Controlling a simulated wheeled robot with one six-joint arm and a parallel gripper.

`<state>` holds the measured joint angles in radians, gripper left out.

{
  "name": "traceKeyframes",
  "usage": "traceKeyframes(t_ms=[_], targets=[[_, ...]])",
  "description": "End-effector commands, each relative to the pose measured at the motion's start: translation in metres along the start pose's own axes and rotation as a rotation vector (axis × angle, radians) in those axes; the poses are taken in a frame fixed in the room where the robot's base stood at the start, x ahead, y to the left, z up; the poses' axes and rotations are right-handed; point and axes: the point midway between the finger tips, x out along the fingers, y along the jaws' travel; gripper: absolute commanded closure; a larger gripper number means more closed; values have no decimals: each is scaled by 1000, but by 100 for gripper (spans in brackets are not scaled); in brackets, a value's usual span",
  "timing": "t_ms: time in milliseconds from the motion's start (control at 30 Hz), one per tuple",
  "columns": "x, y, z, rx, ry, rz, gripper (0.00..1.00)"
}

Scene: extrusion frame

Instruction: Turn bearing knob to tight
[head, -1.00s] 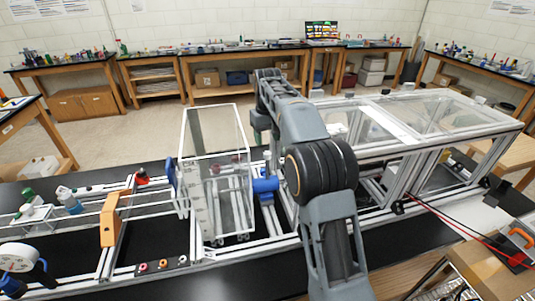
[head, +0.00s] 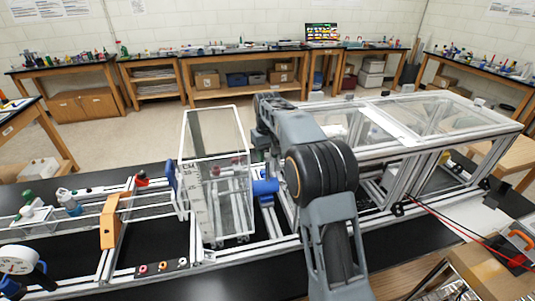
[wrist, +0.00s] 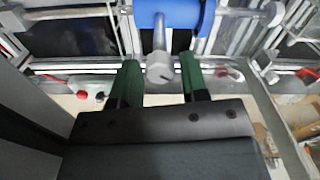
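A blue cylindrical bearing housing (head: 265,187) sits on the frame rail just right of the clear upright box in the head view. In the wrist view the blue housing (wrist: 172,14) is at the top middle, with a grey knob (wrist: 160,68) on a short stem pointing towards me. I take this as the bearing knob. My gripper (wrist: 159,64) is open, its two green fingers on either side of the knob, with visible gaps on both sides. The knob's end lies between the fingertips. In the head view my arm hides the gripper.
The clear upright box (head: 215,170) stands close to the left of the blue housing. A large clear-topped extrusion enclosure (head: 440,118) stands to the right. An orange bracket (head: 110,220) is on the rails at left. Metal rails cross behind the knob in the wrist view.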

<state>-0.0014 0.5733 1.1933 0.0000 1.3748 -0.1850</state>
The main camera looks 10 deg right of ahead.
Motion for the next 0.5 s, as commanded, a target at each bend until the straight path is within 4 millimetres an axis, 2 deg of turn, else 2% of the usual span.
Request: traceKeyframes(t_ms=[33,367,500], targets=[[0,0,0,0,0,0,64],[0,0,0,0,0,0,95],[-2,0,0,54,-1,0,95]])
